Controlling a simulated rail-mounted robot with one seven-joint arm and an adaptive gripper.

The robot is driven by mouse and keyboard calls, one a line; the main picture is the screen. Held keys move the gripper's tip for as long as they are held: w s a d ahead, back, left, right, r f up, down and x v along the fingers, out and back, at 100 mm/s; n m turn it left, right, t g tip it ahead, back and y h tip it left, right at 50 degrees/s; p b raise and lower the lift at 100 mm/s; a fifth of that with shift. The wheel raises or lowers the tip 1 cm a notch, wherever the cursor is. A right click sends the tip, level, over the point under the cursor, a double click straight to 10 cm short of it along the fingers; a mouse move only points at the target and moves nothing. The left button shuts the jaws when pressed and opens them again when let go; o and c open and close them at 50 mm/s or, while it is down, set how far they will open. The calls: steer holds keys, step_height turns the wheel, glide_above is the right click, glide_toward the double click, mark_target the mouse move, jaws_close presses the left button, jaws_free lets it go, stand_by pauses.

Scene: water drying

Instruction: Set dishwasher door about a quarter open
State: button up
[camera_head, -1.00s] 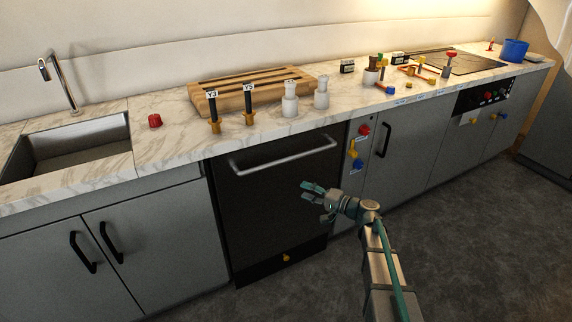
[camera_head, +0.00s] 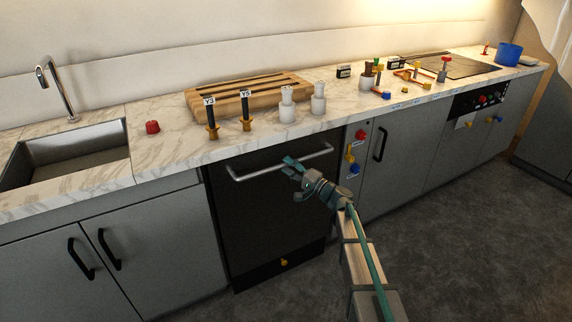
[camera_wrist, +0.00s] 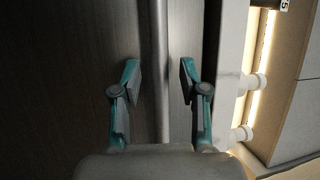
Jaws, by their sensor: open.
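The black dishwasher door (camera_head: 262,215) stands shut, or very nearly so, under the counter in the head view. Its silver bar handle (camera_head: 255,169) runs across the top of the door. My gripper (camera_head: 288,166) is at the right half of the handle, with its fingers open. In the wrist view the handle (camera_wrist: 159,60) runs vertically between the two open teal-and-grey fingers (camera_wrist: 160,78). A gap shows on each side of the bar, so the fingers do not appear to touch it. The door panel also fills the left of the wrist view (camera_wrist: 60,80).
The marble counter (camera_head: 170,155) above the door holds Y3 and Y5 valves (camera_head: 212,118), white bottles (camera_head: 287,105) and a wooden board (camera_head: 250,92). Red, yellow and blue knobs (camera_head: 350,152) sit right of the door. The floor in front (camera_head: 450,240) is clear.

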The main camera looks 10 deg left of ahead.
steer(key=shift+x, duration=0.8)
jaws_close()
